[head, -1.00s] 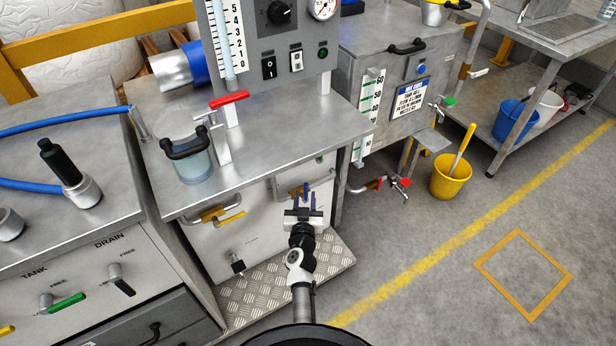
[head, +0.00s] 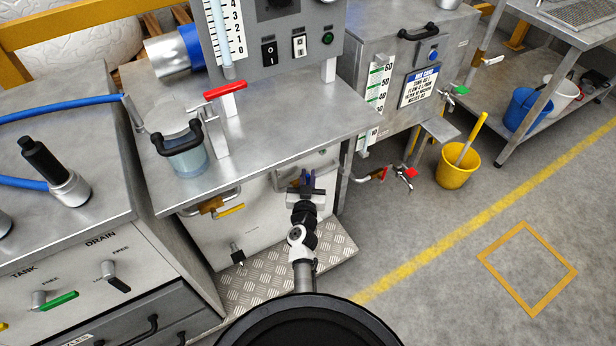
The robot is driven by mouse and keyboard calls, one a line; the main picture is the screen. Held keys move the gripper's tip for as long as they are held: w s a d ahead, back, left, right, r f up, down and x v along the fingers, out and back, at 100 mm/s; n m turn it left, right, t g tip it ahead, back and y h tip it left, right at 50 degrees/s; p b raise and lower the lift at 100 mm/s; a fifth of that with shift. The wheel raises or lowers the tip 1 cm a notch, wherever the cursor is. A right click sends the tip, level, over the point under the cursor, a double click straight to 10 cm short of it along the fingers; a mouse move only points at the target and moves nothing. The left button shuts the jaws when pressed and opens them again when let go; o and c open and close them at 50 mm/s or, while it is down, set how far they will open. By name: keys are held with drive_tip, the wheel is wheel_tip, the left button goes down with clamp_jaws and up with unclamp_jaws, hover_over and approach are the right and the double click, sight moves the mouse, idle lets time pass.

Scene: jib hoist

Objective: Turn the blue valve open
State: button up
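My gripper (head: 306,181) is at the front panel of the middle steel bench, under the bench top's front edge. A small dark blue piece, apparently the blue valve's handle (head: 307,178), shows at my fingertips. The fingers and wrist hide most of this valve and its pipe. The fingers look close around or beside the blue piece; I cannot tell whether they grip it.
A yellow-handled valve (head: 231,210) is left of my gripper, and a black-handled tap (head: 238,256) is lower. A red-handled valve (head: 405,175) is to the right. The bench top (head: 270,130) overhangs. Open floor lies right, beyond the yellow bucket (head: 457,167).

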clamp_jaws()
